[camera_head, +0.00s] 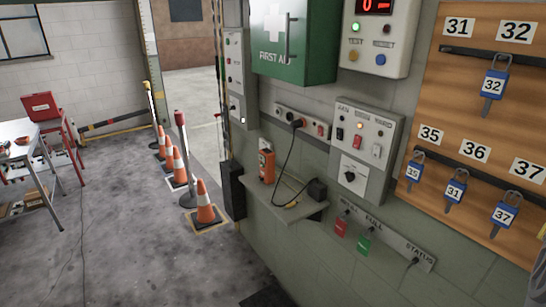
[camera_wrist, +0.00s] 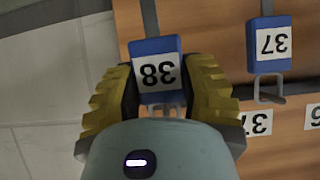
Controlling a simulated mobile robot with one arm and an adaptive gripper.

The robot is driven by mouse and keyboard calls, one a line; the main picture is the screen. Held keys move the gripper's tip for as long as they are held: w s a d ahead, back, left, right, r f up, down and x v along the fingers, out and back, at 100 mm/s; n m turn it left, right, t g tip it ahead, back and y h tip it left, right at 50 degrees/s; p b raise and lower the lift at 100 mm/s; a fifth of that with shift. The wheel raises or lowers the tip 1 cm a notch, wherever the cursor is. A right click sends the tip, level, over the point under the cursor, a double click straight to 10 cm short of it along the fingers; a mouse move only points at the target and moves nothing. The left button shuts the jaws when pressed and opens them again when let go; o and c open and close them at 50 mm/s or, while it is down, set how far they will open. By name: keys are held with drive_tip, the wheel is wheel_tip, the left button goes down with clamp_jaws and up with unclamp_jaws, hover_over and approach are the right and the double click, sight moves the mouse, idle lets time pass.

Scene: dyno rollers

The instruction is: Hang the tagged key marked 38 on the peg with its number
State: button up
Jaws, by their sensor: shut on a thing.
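The blue tagged key marked 38 (camera_wrist: 157,62) is between the two yellow-and-black fingers of my gripper (camera_wrist: 160,92) in the wrist view, its number upside down there. My gripper is shut on it. The wooden key board (camera_head: 482,128) stands on the wall at the right of the head view. It also shows behind my gripper in the wrist view (camera_wrist: 207,25). The number label 38 and its peg do not show in either view. My gripper is not in the head view.
Key 37 (camera_wrist: 268,50) hangs just right of my gripper, near label 37 (camera_wrist: 258,123).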

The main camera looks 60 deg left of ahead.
drive_tip(key=shift+w+a, duration=0.15)
drive_tip(key=shift+w, duration=0.2)
drive_tip(key=shift+w+f+b, duration=0.5)
drive_tip(key=shift+b, duration=0.7)
drive_tip(key=o, duration=1.2)
drive_tip(key=shift+c, duration=0.2)
drive_tip(key=shift+r, duration=0.1)
